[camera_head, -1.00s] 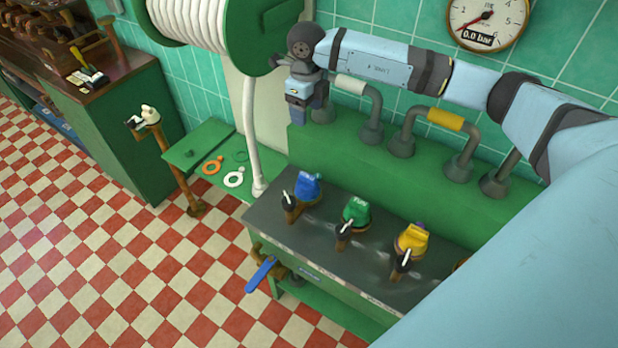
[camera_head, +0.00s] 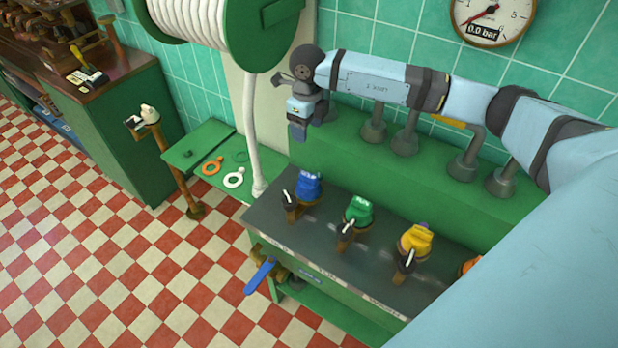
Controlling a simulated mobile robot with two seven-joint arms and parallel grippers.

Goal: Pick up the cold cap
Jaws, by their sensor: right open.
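A blue cap (camera_head: 308,187) with white lettering too small to read surely sits on the left fitting of the dark bench top (camera_head: 335,235). A green cap (camera_head: 357,211) and a yellow cap (camera_head: 414,240) sit on fittings to its right, and an orange cap (camera_head: 469,265) is partly hidden by my arm. My right gripper (camera_head: 298,133) is open, pointing down, above and behind the blue cap and apart from it. Its fingers are small and hold nothing I can see. My left gripper is out of view.
A green ledge with grey pipes (camera_head: 404,140) rises behind the bench. A white hose (camera_head: 250,135) hangs left of my gripper from a green reel (camera_head: 250,40). Orange and white rings (camera_head: 234,178) lie on a green shelf. A blue lever (camera_head: 261,276) sticks out in front.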

